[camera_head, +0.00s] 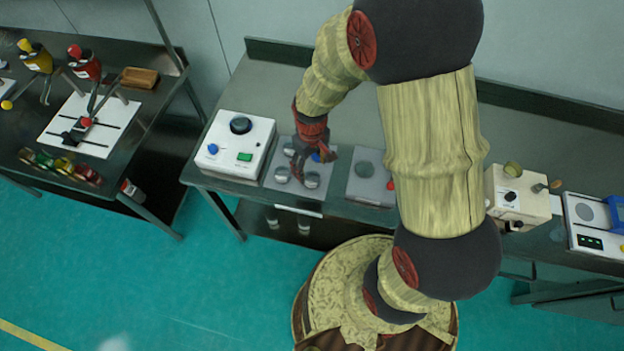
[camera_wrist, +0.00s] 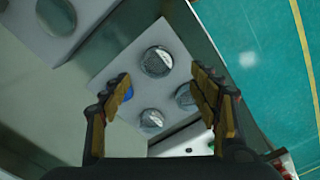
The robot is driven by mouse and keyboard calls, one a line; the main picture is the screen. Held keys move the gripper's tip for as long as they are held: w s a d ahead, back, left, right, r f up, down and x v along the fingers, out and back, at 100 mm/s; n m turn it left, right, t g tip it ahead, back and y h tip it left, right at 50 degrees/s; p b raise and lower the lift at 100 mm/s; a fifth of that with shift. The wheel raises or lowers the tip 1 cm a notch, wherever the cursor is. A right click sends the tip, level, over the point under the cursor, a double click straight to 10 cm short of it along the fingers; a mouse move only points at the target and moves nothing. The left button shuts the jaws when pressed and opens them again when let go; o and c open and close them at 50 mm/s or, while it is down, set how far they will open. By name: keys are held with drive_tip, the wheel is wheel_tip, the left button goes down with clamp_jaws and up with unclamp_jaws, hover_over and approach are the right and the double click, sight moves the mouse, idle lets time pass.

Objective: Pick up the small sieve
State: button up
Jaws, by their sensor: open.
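Several round silver metal pieces sit on a grey plate (camera_head: 273,186) on the middle bench, below my gripper. In the wrist view, a larger round piece (camera_wrist: 156,61) lies at the top, a smaller one (camera_wrist: 152,120) lower down, and another (camera_wrist: 185,96) is partly hidden by the right finger. I cannot tell for certain which is the small sieve. A blue piece (camera_wrist: 126,93) is partly covered by the left finger. My gripper (camera_wrist: 163,88) is open above the plate, with its fingers spread on either side and nothing between them. It also shows in the head view (camera_head: 311,165).
A white box with a black knob (camera_head: 234,146) stands left of the plate. A grey device with a dark disc (camera_head: 364,169) stands to the right. A cream machine (camera_head: 517,196) is farther right. The back of the bench is clear.

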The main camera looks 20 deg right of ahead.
sight(311, 180)
drive_tip(key=f, duration=0.7)
drive_tip(key=shift+w+d+f+b, duration=0.1)
drive_tip(key=shift+w+f+b, duration=0.15)
drive_tip(key=shift+w+b, duration=0.15)
drive_tip(key=c, duration=0.4)
drive_tip(key=c, duration=0.9)
